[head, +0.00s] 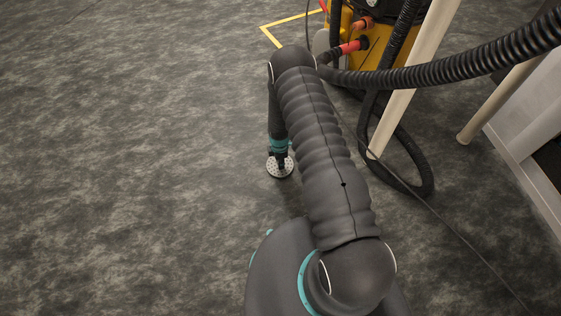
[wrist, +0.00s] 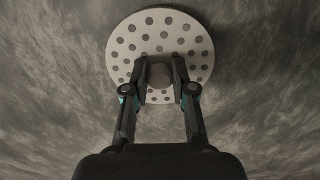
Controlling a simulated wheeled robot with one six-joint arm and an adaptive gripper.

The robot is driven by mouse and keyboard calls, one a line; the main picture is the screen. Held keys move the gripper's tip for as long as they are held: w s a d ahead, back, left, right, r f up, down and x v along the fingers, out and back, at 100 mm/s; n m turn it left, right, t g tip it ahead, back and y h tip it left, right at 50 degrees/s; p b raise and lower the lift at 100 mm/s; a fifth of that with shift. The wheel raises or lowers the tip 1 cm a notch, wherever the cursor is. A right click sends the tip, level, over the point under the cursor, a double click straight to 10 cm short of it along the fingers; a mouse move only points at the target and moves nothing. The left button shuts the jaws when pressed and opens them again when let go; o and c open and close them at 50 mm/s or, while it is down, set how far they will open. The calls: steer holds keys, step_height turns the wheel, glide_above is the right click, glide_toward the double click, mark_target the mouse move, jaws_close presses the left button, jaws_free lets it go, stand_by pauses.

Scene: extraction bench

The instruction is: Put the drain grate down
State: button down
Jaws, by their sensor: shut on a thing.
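The drain grate (wrist: 160,24) is a round, pale disc with several dark holes and a short round knob in its middle. My gripper (wrist: 161,80) is shut on that knob, with one finger on each side. In the head view the grate (head: 280,170) shows below my gripper (head: 281,160), over the grey floor. I cannot tell whether the grate touches the floor or hangs a little above it. Part of the disc is hidden behind my fingers.
The mottled grey floor (head: 130,160) is clear to the left. A yellow machine (head: 375,50) with a black ribbed hose (head: 450,65) stands at the top right. Pale legs (head: 415,75) and a thin cable (head: 440,225) are on the right. Yellow tape (head: 290,19) marks the floor.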

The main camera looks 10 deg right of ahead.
steer(key=shift+f, duration=0.15)
steer(key=c, duration=1)
jaws_free()
steer(key=shift+o, duration=0.2)
